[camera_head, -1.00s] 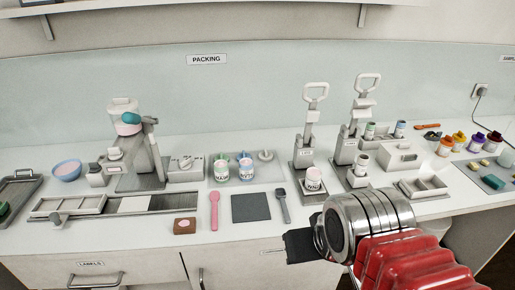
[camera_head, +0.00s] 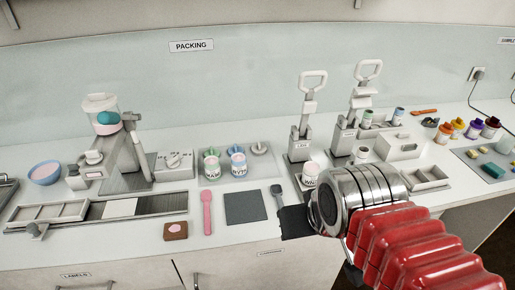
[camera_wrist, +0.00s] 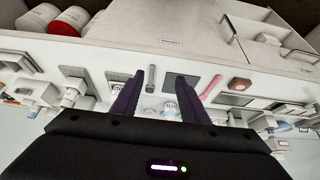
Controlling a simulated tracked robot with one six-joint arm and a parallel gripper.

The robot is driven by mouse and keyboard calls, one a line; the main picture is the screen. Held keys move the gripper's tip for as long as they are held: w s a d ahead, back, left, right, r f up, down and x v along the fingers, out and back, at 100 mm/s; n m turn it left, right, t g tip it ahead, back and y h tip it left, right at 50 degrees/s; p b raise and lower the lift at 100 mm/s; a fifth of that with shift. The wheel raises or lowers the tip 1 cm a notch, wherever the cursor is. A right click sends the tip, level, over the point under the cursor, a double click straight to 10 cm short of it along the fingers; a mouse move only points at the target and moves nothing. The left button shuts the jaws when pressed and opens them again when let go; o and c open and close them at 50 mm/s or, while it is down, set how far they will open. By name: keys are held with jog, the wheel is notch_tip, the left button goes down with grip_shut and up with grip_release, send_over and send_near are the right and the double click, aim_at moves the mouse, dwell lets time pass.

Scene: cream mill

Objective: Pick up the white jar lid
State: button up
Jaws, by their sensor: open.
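A small pale round piece with a knob (camera_head: 260,149), which looks like the white jar lid, lies on a grey tray (camera_head: 276,172) at the back of the counter. It is right of two labelled jars, one with a green top (camera_head: 211,163) and one with a blue top (camera_head: 237,161). I cannot make the lid out surely in the wrist view. My gripper (camera_head: 296,222) is over the front of the counter, nearer than the lid and right of it. In the wrist view my gripper (camera_wrist: 162,83) has its two dark fingers apart, with nothing held between them.
A pink spoon (camera_head: 207,212), a dark square mat (camera_head: 246,207) and a grey-headed tool (camera_head: 277,198) lie between the counter's front edge and the tray. Two upright lever presses (camera_head: 304,125) (camera_head: 355,110) stand right of the tray. A dispenser machine (camera_head: 122,150) stands left.

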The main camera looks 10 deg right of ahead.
jog(key=shift+o, duration=0.6)
jog(key=shift+w+r, duration=0.2)
jog(key=shift+w, duration=0.1)
jog(key=o, duration=0.5)
jog(key=shift+g, duration=0.3)
jog(key=w+r, duration=0.1)
jog(key=w, duration=0.1)
jog(key=w+r, duration=0.2)
jog(key=w, duration=0.1)
jog(key=w+r, duration=0.1)
jog(key=w, duration=0.2)
jog(key=shift+d+r, duration=0.2)
jog(key=shift+r, duration=0.1)
jog(key=shift+o, duration=0.2)
jog(key=w+r, duration=0.3)
jog(key=w, duration=1)
jog(key=w+f+g, duration=0.1)
jog(key=w+f, duration=0.3)
jog(key=w, duration=0.7)
jog(key=w+f, duration=0.5)
jog(key=w, duration=0.6)
jog(key=shift+w+f+g, duration=0.25)
jog(key=shift+w+g, duration=0.1)
jog(key=shift+g, duration=0.05)
send_over(259, 144)
jog(key=s, duration=0.1)
jog(key=shift+s+f, duration=0.15)
jog(key=shift+f, duration=4)
